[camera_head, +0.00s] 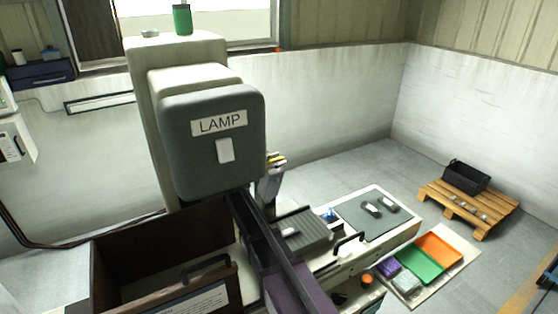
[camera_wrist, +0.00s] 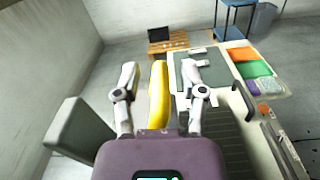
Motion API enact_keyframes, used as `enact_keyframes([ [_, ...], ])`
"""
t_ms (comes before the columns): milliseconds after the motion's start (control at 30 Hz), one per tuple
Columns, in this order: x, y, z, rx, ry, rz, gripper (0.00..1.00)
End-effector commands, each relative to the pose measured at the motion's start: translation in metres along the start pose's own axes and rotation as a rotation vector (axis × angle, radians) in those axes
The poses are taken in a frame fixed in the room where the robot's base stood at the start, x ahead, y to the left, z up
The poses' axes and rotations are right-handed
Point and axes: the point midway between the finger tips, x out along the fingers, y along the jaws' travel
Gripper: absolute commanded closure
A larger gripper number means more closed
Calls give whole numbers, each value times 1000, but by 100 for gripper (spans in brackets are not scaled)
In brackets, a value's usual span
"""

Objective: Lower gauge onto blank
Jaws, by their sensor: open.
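My gripper (camera_wrist: 158,78) is open in the wrist view, its two pale fingers apart. A long yellow piece (camera_wrist: 158,95) stands between the fingers, with a visible gap on each side. A small yellow and dark part (camera_head: 276,160) shows beside the lamp housing in the head view; I cannot tell if it is the same piece. The grey ribbed bed (camera_head: 308,237) of the machine carries a small pale-topped block (camera_head: 290,231). Neither the gauge nor the blank can be named for certain. The lamp housing hides part of the work area in the head view.
The grey lamp housing (camera_head: 213,150) stands tall at centre left. A dark open box (camera_head: 110,265) is in front. A grey mat (camera_head: 360,222) holds small dark blocks. Green (camera_head: 420,262) and orange (camera_head: 438,246) trays lie right. A pallet (camera_head: 470,210) stands beyond, with clear floor around.

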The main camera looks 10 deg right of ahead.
Motion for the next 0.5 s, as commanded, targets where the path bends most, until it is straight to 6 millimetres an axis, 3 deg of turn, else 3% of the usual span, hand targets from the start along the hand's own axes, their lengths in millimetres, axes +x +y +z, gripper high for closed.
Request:
enact_keyframes([
  [367, 2, 0, 0, 0, 0, 0, 49],
  [500, 2, 0, 0, 0, 0, 0, 91],
])
